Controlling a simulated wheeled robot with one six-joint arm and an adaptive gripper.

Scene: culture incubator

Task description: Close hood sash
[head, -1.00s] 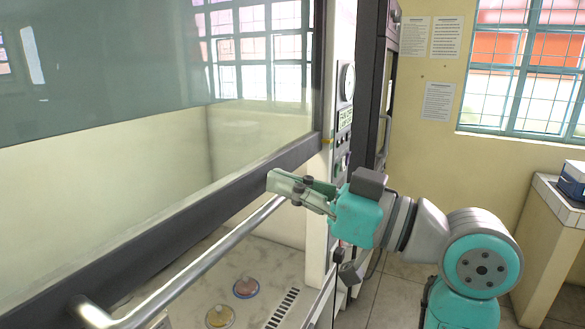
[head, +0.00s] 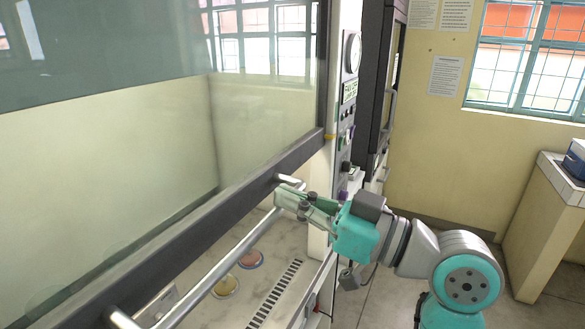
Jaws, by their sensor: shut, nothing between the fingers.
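The hood sash (head: 170,219) is a glass pane with a dark lower frame, partly raised over an open gap. A metal bar handle (head: 215,266) runs along the frame on two mounts. My gripper (head: 280,198) is at the handle's right end, just below the right mount. Its fingers are shut with nothing between them. They overlap the bar in the picture; whether they press on it is hard to tell. The fingers hide part of the bar.
Two dishes, one yellowish (head: 225,287) and one reddish (head: 249,259), lie on the hood's work surface behind the slotted grille (head: 275,294). A control panel (head: 347,112) stands right of the sash. Open floor and a counter (head: 543,228) are at the right.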

